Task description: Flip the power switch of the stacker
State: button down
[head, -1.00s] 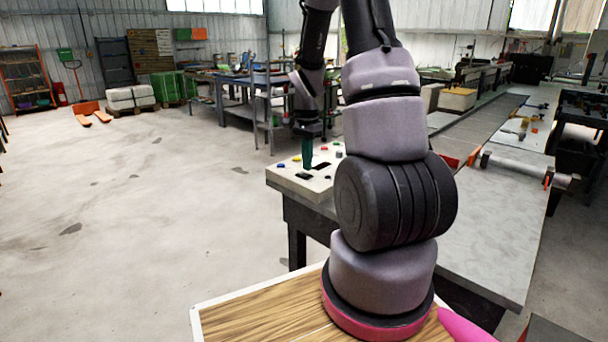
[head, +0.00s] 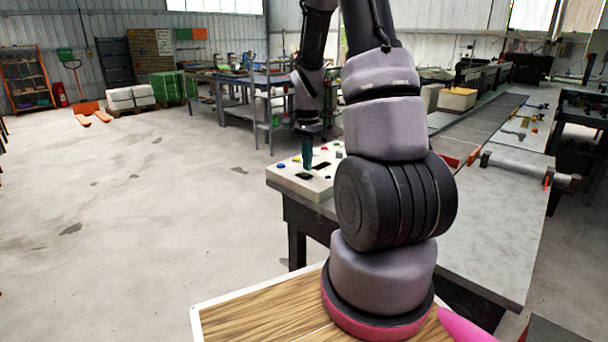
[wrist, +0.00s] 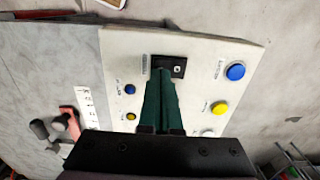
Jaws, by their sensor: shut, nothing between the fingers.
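The control panel (wrist: 240,52) is a pale slab with coloured buttons. In the head view the panel (head: 318,190) sits on the near left corner of the grey table. A black switch plate (wrist: 181,71) with a small light spot lies near the panel's edge in the wrist view. My gripper (wrist: 162,72) has dark green fingers, which are together and empty. Their tips are over or at the plate and hide part of it. In the head view my gripper (head: 307,168) points down at the panel. I cannot tell whether the tips touch the switch, or which way it is set.
Blue (wrist: 235,72) and yellow (wrist: 219,108) buttons lie right of the fingers, smaller blue (wrist: 130,89) and yellow (wrist: 131,117) ones left. A metal roller (head: 525,170) lies across the grey table (head: 490,230). The floor left of the table is clear.

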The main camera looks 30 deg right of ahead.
aim_at(307, 175)
jog(key=shift+f, duration=0.9)
dwell(0.3)
jog(key=shift+r, duration=3.55)
jog(key=s+a+r+n+t, duration=0.2)
jog(key=s+a+r, duration=0.2)
jog(key=r, duration=0.3)
jog(key=s+a+r+n+t, duration=0.2)
jog(key=s+a+r, duration=0.1)
jog(key=r, duration=0.5)
jog(key=s+a+r+n+t+y, duration=0.1)
jog(key=s+a+r+n, duration=0.2)
jog(key=s, duration=0.3)
jog(key=s+a+r+n+t+y, duration=0.1)
jog(key=s+a+r+n+t, duration=0.1)
jog(key=s, duration=0.4)
notch_tip(307, 175, up, 2)
jog(key=shift+s+a+r+n, duration=0.1)
jog(key=shift+s+a+n, duration=0.3)
jog(key=shift+a, duration=0.3)
